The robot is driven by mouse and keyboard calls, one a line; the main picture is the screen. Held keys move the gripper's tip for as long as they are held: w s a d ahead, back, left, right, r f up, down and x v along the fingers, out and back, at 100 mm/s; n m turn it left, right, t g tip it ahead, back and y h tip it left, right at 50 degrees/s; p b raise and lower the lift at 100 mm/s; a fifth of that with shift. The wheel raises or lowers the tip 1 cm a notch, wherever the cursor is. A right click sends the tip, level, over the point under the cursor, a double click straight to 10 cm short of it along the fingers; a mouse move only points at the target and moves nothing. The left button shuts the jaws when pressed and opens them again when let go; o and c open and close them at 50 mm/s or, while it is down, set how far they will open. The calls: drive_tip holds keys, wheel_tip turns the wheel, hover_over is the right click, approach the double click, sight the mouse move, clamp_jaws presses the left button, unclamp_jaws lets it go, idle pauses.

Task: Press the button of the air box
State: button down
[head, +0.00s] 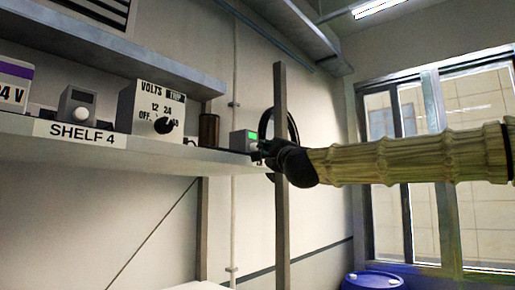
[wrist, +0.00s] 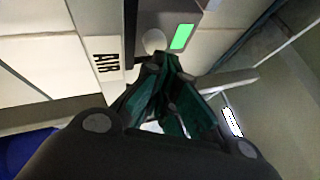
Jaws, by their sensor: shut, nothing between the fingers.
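The air box (head: 238,141) is a small grey box at the right end of the shelf in the head view, with a lit green panel (head: 253,135).
The shelf (head: 120,150), marked "SHELF 4", also holds a volts dial box (head: 150,105), a small grey box (head: 77,105) and a dark cylinder (head: 209,130). A metal post (head: 281,230) stands close beside my gripper. A blue drum (head: 373,281) is below.

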drive_tip(key=shift+w+a, duration=0.3)
drive_tip(key=shift+a, duration=0.15)
idle(0.7)
drive_tip(key=shift+s+d+b, duration=0.45)
drive_tip(key=shift+s+d, duration=0.15)
drive_tip(key=shift+d, duration=0.2)
idle(0.3)
drive_tip(key=s+d, duration=0.1)
drive_tip(key=s+d+b, duration=0.1)
drive_tip(key=d, duration=0.1)
drive_tip(key=s+d+b, duration=0.1)
drive_tip(key=shift+s+d, duration=0.25)
drive_tip(key=shift+d, duration=0.15)
idle(0.4)
